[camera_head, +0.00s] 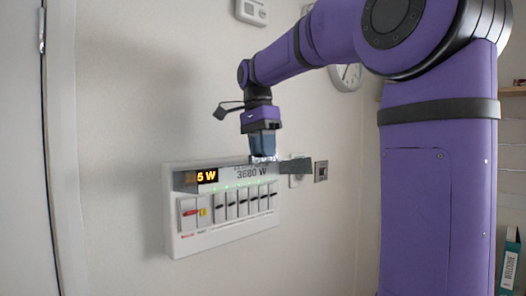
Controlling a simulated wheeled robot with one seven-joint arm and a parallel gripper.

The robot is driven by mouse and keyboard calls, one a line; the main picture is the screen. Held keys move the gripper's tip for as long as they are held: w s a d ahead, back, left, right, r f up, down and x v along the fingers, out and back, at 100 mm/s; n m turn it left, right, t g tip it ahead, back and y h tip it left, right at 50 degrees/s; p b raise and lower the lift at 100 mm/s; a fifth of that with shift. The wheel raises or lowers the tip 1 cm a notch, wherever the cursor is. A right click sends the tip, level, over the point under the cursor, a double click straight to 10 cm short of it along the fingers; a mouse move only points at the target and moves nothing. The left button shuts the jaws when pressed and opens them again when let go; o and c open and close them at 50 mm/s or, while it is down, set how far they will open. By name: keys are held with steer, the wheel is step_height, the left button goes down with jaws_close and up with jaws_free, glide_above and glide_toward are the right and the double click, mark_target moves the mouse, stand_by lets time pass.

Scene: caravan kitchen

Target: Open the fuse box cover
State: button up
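The white fuse box (222,238) is fixed to the wall left of centre. Its row of switches shows clearly, with green lights above them and a lit orange display (207,176). A smoky, see-through cover (296,166) shows along the upper part of the box and sticks out past its right side. It seems tilted up and out from the wall, clear of the switches. My gripper (263,158) points down at the cover's upper right part. Its fingertips overlap the cover in the picture; I cannot tell whether they touch it or how far apart they are.
A grey wall socket (321,171) and a paler one (298,181) are right of the box. A round clock (347,76) and a small white wall unit (252,11) are higher up. A door frame (62,150) stands left. Shelves with a box (510,262) are far right.

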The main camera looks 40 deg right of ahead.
steer(key=shift+f, duration=0.3)
jaws_close()
steer(key=shift+s, duration=0.1)
steer(key=shift+s+f+t, duration=0.25)
steer(key=shift+s+f, duration=0.15)
steer(key=shift+f, duration=0.25)
steer(key=shift+s+f+t, duration=0.25)
steer(key=shift+s+f, duration=0.15)
steer(key=shift+f, duration=0.2)
